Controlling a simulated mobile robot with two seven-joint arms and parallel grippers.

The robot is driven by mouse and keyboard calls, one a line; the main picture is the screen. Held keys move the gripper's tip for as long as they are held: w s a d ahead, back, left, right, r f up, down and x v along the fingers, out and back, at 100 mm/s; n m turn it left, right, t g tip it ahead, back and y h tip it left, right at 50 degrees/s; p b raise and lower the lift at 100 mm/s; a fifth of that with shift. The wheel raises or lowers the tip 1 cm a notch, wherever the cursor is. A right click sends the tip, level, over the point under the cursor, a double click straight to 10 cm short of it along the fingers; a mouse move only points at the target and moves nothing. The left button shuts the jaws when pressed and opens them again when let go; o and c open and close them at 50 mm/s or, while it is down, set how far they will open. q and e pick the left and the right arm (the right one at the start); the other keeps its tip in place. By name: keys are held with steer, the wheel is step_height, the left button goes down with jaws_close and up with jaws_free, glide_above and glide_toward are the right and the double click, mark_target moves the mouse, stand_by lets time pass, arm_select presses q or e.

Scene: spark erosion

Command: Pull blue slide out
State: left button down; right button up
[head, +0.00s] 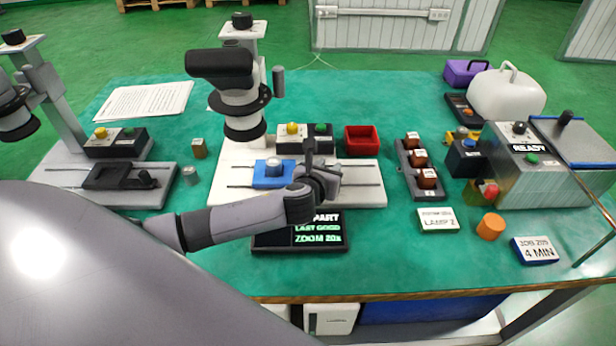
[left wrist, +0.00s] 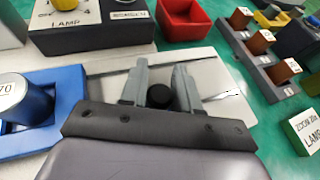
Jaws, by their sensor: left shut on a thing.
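The blue slide (head: 270,182) lies on the white microscope base (head: 368,193) in the middle of the table and carries a round part with a light top. My left gripper (head: 318,160) is at the right end of the slide. Its fingers (left wrist: 168,82) are shut on a black knob (left wrist: 187,97) just right of the slide. The link between knob and slide is hidden behind the gripper. My right gripper is not in view.
A screen (head: 300,240) stands in front of the base, below my forearm. A lamp box (head: 297,146) and red bin (head: 362,139) are behind. A rack of brown parts (head: 420,168) stands right. Another microscope base (head: 60,175) with a black slide is left.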

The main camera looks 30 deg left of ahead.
mark_target(367, 180)
arm_select(q)
steer(key=w+d, duration=0.1)
steer(key=d, duration=0.1)
steer(key=w+d, duration=0.2)
steer(key=d, duration=0.1)
steer(key=w+d, duration=0.2)
steer(key=d, duration=0.1)
steer(key=shift+d+f+b, duration=0.1)
steer(key=shift+d+b, duration=0.1)
steer(key=shift+b, duration=0.15)
steer(key=c, duration=0.9)
jaws_free()
steer(key=shift+a, duration=0.1)
steer(key=shift+p+v, duration=0.65)
steer(key=shift+v, duration=2.95)
